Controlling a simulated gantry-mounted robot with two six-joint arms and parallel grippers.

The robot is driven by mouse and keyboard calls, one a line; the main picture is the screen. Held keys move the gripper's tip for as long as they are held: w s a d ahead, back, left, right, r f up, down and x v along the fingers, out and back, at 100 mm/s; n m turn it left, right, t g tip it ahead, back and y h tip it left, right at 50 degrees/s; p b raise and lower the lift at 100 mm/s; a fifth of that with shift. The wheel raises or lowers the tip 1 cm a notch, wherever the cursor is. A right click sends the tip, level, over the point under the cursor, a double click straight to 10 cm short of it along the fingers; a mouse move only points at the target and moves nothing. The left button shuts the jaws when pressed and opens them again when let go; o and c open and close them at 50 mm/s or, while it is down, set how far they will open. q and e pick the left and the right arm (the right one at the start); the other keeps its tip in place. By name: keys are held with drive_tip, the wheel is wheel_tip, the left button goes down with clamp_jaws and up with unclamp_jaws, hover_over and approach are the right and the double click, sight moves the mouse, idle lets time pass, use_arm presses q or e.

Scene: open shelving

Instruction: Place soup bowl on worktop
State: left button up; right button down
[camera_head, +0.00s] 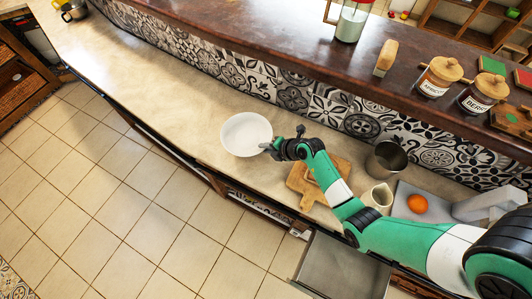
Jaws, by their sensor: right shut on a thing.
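The white soup bowl (245,136) is upright over the pale worktop (180,95), left of the wooden cutting board. My right gripper (268,147) is shut on the bowl's right rim. I cannot tell whether the bowl's base touches the worktop or hangs just above it. My right arm comes in from the lower right and hides part of the worktop. My left gripper is not in view.
A cutting board (298,182), metal pot (386,160), cream jug (378,196) and orange (417,204) stand to the right. The tiled wall (225,62) rises behind to a brown ledge (300,38) with jars. The worktop left of the bowl is clear.

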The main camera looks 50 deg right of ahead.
wheel_tip(320, 180, down, 4)
drive_tip(key=shift+w+d+r+b, duration=0.15)
drive_tip(key=shift+r+b, duration=0.05)
drive_tip(key=shift+b, duration=0.7)
drive_tip(key=shift+r, duration=0.15)
drive_tip(key=c, duration=0.8)
unclamp_jaws()
drive_tip(key=shift+r, duration=0.15)
drive_tip(key=p+v, duration=0.5)
drive_tip(key=v, duration=0.6)
drive_tip(key=shift+s+p, duration=0.3)
drive_tip(key=shift+s, duration=0.1)
